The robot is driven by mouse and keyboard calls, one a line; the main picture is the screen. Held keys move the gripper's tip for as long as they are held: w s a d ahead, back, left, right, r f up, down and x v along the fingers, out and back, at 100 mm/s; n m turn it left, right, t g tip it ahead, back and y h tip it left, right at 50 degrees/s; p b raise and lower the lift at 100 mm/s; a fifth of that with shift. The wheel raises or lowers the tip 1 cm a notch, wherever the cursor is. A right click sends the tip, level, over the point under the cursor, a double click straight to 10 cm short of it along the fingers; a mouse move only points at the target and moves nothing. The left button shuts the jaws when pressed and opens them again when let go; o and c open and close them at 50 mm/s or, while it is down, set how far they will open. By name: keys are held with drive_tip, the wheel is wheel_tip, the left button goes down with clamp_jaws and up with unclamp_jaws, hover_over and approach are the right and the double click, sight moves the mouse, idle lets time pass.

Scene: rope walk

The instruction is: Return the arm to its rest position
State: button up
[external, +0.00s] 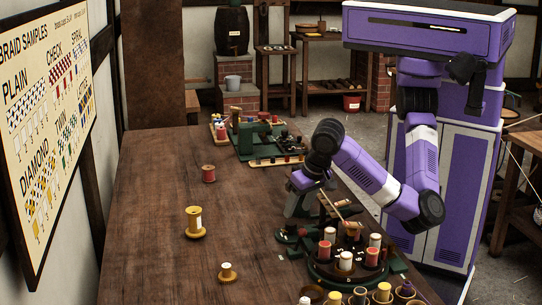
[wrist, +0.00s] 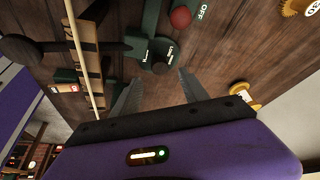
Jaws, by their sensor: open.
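My gripper (external: 303,203) hangs at the end of my purple and white arm, low over the right part of the wooden table. It is just behind the round braiding machine with upright bobbins. In the wrist view my gripper (wrist: 158,88) shows two grey fingers spread apart with nothing between them. Beyond the fingertips is a dark green base with a black knob (wrist: 160,67), a red knob (wrist: 180,17) and an "OFF" label. My arm is bent, with its elbow out to the right. Whether the fingers touch anything below is unclear.
The braiding machine (external: 322,272) stands close in front of my gripper, with a thin wooden rod (external: 338,208) beside it. A green machine (external: 258,138) stands farther back. The table's middle (external: 150,180) is mostly clear.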

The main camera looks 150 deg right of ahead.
drive_tip(key=shift+v, duration=0.85)
